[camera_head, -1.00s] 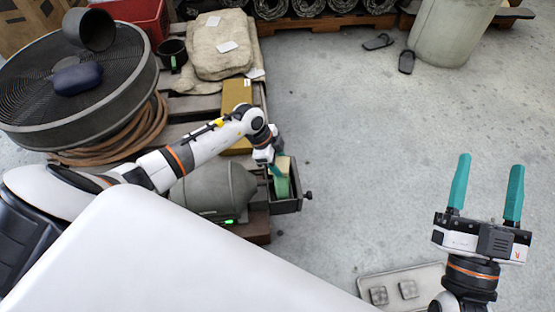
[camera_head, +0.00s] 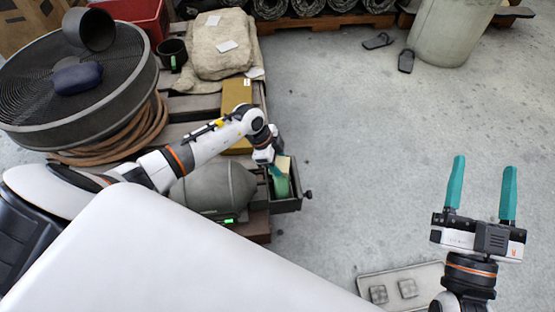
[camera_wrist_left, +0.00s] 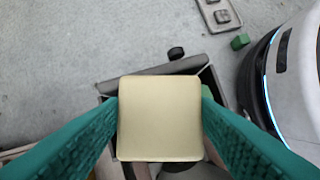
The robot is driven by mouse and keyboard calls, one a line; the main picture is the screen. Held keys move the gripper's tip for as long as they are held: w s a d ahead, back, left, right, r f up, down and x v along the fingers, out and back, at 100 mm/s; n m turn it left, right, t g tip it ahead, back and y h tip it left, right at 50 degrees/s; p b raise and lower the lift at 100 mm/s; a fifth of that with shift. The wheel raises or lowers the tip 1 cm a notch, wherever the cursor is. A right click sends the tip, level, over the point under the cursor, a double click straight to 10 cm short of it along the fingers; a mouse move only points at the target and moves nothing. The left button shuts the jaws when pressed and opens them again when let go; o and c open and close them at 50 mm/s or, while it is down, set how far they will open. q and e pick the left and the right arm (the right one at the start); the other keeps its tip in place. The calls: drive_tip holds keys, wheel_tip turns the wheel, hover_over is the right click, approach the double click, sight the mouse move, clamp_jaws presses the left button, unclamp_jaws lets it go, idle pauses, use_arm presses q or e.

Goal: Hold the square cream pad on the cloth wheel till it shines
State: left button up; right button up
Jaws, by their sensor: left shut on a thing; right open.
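The square cream pad (camera_wrist_left: 160,118) is held between the two teal fingers of my left gripper (camera_wrist_left: 160,108) in the left wrist view, its flat face toward the camera. In the head view the pad (camera_head: 283,164) shows as a small pale edge at my left gripper (camera_head: 276,168), over a dark open-topped housing (camera_head: 287,205) beside a grey motor-like body (camera_head: 214,185). I cannot make out the cloth wheel; the pad and gripper cover much of the housing, and contact cannot be told. My right gripper (camera_head: 484,165) is open and empty above the floor at the right.
A green light (camera_head: 229,221) glows on the grey body. A knob (camera_head: 308,194) sticks out from the housing's right side. A large round fan (camera_head: 75,95), coiled hose (camera_head: 125,145) and folded cloths (camera_head: 220,50) crowd the left. A flat tray (camera_head: 425,275) lies near my right arm. The middle floor is clear.

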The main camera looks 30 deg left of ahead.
use_arm(q)
drive_tip(key=shift+s+d+f+p, duration=0.25)
drive_tip(key=shift+s+d+p, duration=0.1)
drive_tip(key=shift+s+p, duration=0.2)
use_arm(e)
drive_tip(key=shift+w+d+f+g+h, duration=0.1)
drive_tip(key=shift+w+f+g+h, duration=0.1)
drive_tip(key=shift+f+g, duration=0.35)
drive_tip(key=shift+w+f+g+h, duration=0.2)
drive_tip(key=shift+f+g, duration=0.1)
drive_tip(key=shift+f, duration=0.3)
drive_tip(key=shift+w+d+f+g+h, duration=0.1)
drive_tip(key=shift+f+g+h, duration=0.1)
drive_tip(key=shift+f+g, duration=0.35)
idle(0.8)
drive_tip(key=shift+f, duration=0.1)
